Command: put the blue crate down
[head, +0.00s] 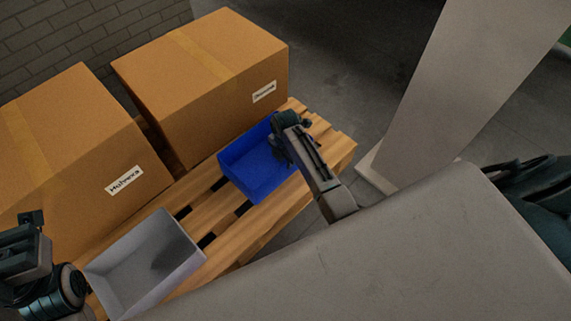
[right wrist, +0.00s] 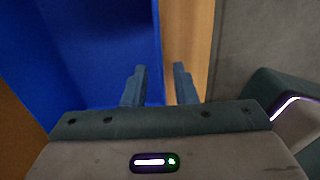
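The blue crate (head: 272,186) is upright and looks empty. It appears to rest on the wooden pallet (head: 232,232), near its right end. My right gripper (head: 279,150) is at the crate's right wall. In the right wrist view its two fingers (right wrist: 159,84) are apart, one on each side of the blue crate's wall (right wrist: 156,50), with gaps showing between fingers and wall. The fingertips are hard to make out in the head view. My left gripper (head: 32,222) is at the lower left edge of the head view, and its fingers do not show clearly.
A grey crate (head: 187,268) stands on the pallet at the lower left. Two large cardboard boxes (head: 215,88) (head: 75,165) stand behind the crates. A pale slanted post (head: 450,90) and a broad grey surface (head: 370,250) lie to the right and front.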

